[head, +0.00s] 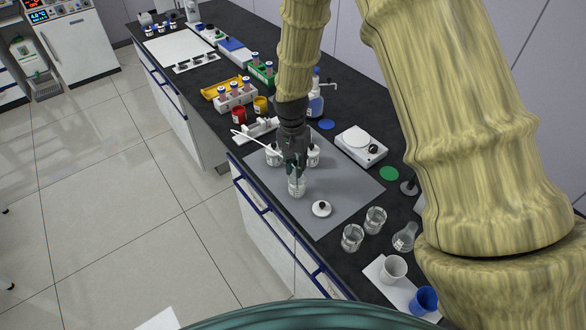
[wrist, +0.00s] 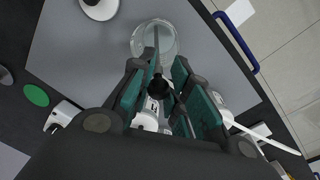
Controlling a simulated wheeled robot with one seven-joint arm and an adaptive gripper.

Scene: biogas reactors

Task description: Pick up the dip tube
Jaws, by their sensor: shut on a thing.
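My gripper (head: 293,170) points down over the grey mat, just above a small clear glass vessel (head: 297,188). In the wrist view my gripper (wrist: 160,72) has its two green-padded fingers closed on the dip tube (wrist: 157,40), a thin grey rod with a dark round part between the fingers. The rod's far end overlaps the glass vessel (wrist: 140,47); I cannot tell how deep it reaches inside. In the head view the fingers mostly hide the tube.
On the grey mat (head: 345,195), white-capped bottles (head: 313,156) stand close behind my gripper, and a white lid with a black knob (head: 321,209) lies in front. Beakers (head: 353,237), a white stirrer plate (head: 361,147) and a tube rack (head: 236,97) stand around the mat.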

